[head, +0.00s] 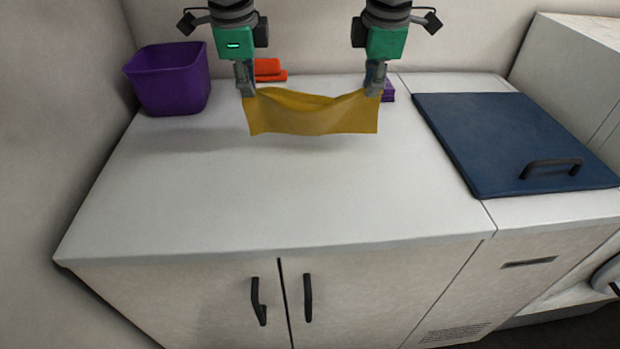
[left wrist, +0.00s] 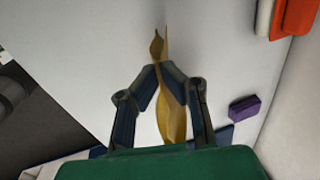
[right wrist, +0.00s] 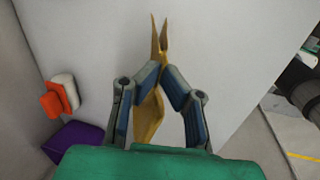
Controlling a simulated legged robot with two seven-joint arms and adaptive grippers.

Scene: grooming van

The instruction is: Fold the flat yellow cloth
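The yellow cloth (head: 312,115) hangs between my two grippers above the back of the white counter, its top edge sagging in the middle. My left gripper (head: 248,92) is shut on its upper left corner. My right gripper (head: 374,92) is shut on its upper right corner. In the left wrist view the cloth (left wrist: 170,105) passes between the closed fingertips (left wrist: 158,72). In the right wrist view the cloth (right wrist: 148,118) is likewise pinched between the fingertips (right wrist: 163,70). A shadow lies on the counter below, so the cloth appears lifted clear.
A purple bin (head: 168,82) stands at the counter's back left. An orange object (head: 268,68) and a small purple block (head: 389,92) sit at the back, partly hidden. A blue panel with a handle (head: 510,140) lies to the right. The front of the counter (head: 280,200) is clear.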

